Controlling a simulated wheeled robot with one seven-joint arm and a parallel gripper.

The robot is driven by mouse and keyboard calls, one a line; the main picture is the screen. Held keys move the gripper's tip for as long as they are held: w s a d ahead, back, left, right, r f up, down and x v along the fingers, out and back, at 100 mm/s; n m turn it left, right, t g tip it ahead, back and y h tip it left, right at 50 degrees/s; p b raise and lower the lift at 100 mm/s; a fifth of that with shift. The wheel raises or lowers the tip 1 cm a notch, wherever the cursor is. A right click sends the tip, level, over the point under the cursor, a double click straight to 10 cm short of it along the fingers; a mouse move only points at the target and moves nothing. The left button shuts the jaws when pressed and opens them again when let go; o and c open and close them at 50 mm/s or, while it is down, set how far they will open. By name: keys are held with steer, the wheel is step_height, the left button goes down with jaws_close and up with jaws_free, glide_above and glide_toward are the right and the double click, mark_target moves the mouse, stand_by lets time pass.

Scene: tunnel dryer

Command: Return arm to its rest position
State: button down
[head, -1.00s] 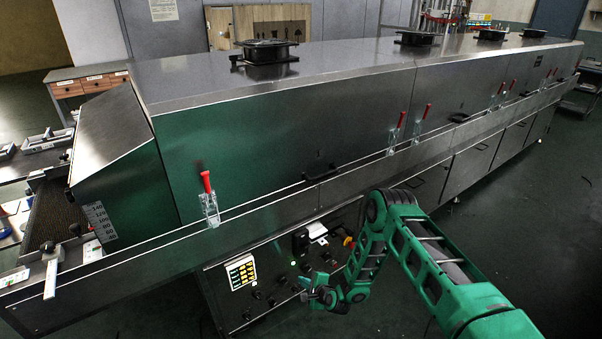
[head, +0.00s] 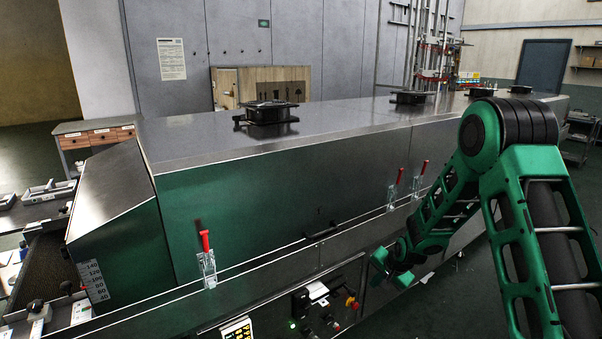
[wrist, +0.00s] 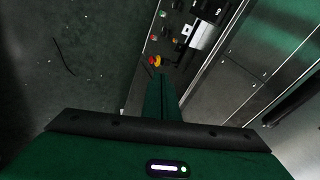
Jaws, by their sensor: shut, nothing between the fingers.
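My arm is green with black joints and is bent, its elbow high at the right of the head view. My gripper (head: 382,264) hangs at the lower end of the folded arm, in front of the dryer's side. In the wrist view my gripper (wrist: 160,92) shows as a green finger shape, shut with nothing in it. The control panel (wrist: 185,35) is beyond the fingers there, with a red emergency button (wrist: 155,61) apart from them.
The long steel tunnel dryer (head: 250,185) fills the middle. Red-handled clamps (head: 207,262) line its side. A conveyor belt (head: 42,265) is at the left. A drawer cabinet (head: 100,138) stands behind. Dark green floor (head: 455,300) shows beside the dryer.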

steer(key=s+d+r+n+g+h, duration=0.1)
steer(key=s+d+r+g, duration=0.1)
steer(key=s+d+r, duration=0.7)
steer(key=s+d+r+n+g+h, duration=0.1)
steer(key=s+d+r+h, duration=0.1)
steer(key=s+d+r, duration=0.65)
steer(key=s+r+g, duration=0.1)
steer(key=s+r, duration=0.2)
steer(key=s, duration=1.2)
steer(key=s+a+r+g+y, duration=0.1)
steer(key=s+r, duration=0.3)
steer(key=s, duration=1.1)
steer(key=shift+a+n+g, duration=0.2)
steer(key=shift+n+g, duration=0.1)
steer(key=shift+g, duration=0.1)
